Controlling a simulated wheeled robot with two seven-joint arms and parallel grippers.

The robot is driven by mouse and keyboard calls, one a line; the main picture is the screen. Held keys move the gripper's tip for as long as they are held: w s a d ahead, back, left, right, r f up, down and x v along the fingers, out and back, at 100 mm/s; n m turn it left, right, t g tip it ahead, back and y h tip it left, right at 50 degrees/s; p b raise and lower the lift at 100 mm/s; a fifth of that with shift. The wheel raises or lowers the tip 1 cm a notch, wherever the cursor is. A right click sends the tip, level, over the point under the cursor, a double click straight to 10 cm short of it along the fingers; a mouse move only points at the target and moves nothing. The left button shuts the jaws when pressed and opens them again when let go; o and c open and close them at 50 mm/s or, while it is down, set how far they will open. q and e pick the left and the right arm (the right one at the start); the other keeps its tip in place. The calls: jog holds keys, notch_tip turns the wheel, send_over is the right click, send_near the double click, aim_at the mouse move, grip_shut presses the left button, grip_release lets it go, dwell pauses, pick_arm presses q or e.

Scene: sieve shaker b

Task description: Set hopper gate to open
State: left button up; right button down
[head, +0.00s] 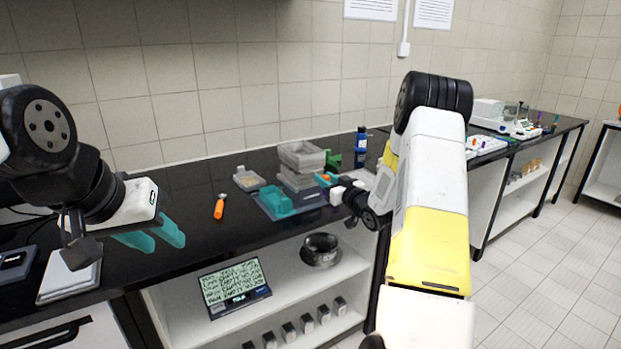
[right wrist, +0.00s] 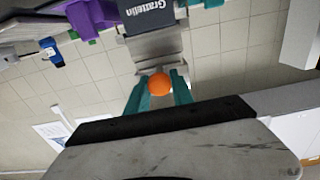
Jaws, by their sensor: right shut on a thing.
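The sieve shaker (head: 300,179) is a stack of grey boxes with an open-topped hopper (head: 303,152) on top, on the black bench in the head view. In the right wrist view a round orange knob (right wrist: 160,84) sits in front of a grey metal part (right wrist: 157,47) of the machine. My right gripper (right wrist: 160,92) is shut on this knob, with a teal finger on each side. In the head view the right gripper (head: 327,181) is at the machine's right side, partly hidden by its own wrist. My left gripper (head: 150,236) is empty, its teal fingers apart, over the bench's front edge.
A teal tray (head: 277,200) lies before the machine. An orange-handled tool (head: 219,207) and a small clear container (head: 248,178) lie left of it. A blue bottle (head: 361,147) stands behind right. A display (head: 235,287) and a dark round pan (head: 320,249) are on the shelf below.

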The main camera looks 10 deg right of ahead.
jog(key=v, duration=0.3)
jog(key=shift+s, duration=0.1)
jog(key=c, duration=1.1)
grip_release()
jog(key=shift+d, duration=0.1)
jog(key=shift+s, duration=0.1)
jog(key=v, duration=0.7)
jog(key=shift+s+d, duration=0.15)
jog(key=shift+s, duration=0.2)
jog(key=s+a+r+m+g+h, duration=0.3)
jog(key=s+r+g+h, duration=0.4)
jog(key=r, duration=0.5)
jog(key=s+a+g+y, duration=0.1)
jog(key=s+a, duration=0.2)
jog(key=s, duration=0.5)
jog(key=s+a+g+y, duration=0.1)
jog(key=s+a, duration=0.2)
jog(key=s, duration=0.5)
jog(key=s+a+r+g+y, duration=0.1)
jog(key=s+a, duration=0.2)
jog(key=s, duration=0.5)
jog(key=shift+s+a+r+g, duration=0.1)
jog(key=shift+s+a+g, duration=0.1)
jog(key=shift+a+g, duration=0.2)
